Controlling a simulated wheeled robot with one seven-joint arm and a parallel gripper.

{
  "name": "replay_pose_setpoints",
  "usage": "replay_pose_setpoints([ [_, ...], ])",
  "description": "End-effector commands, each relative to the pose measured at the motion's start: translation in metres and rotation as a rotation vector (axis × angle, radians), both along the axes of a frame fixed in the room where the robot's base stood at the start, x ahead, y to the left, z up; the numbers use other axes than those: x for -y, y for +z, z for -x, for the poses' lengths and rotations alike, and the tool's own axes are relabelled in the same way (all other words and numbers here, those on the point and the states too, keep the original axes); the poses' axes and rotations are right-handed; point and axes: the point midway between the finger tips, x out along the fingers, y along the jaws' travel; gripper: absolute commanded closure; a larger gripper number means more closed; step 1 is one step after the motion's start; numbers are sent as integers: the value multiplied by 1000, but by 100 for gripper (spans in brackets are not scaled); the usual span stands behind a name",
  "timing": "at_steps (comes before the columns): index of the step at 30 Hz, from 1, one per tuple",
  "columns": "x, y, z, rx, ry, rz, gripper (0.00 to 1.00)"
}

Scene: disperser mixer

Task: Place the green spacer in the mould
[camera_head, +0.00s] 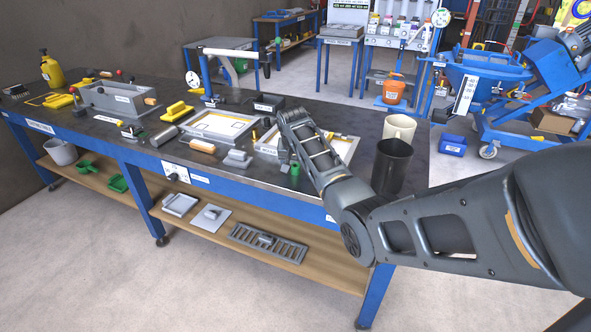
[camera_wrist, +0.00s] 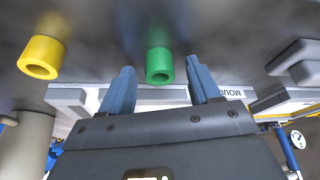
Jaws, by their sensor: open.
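The green spacer (camera_head: 295,169) is a small green tube standing on the dark bench top near its front edge. In the wrist view the green spacer (camera_wrist: 159,66) shows its round hole and lies between the lines of my two blue fingers, around their tips. My gripper (camera_wrist: 160,70) is open, with a gap on each side of the spacer. In the head view my gripper (camera_head: 288,150) reaches down beside the spacer, partly hidden by my wrist. The mould (camera_head: 350,150) is a pale tray frame behind my gripper; its lettered edge (camera_wrist: 225,92) shows in the wrist view.
A yellow spacer (camera_wrist: 41,57) lies to the left in the wrist view. A black cup (camera_head: 392,165) and a cream cup (camera_head: 400,126) stand right of my arm. A grey block (camera_head: 238,158) sits left of the green spacer, and another pale tray (camera_head: 220,137) lies further left.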

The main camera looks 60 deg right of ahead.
Motion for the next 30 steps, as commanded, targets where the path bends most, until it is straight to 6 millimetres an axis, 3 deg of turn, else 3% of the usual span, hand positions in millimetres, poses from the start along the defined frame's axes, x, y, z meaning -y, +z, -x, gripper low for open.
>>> replay_pose_setpoints([
  [5,0,0,0,0,0,0,40],
  [24,0,0,0,0,1,0,100],
  [30,0,2,0,0,1,0,100],
])
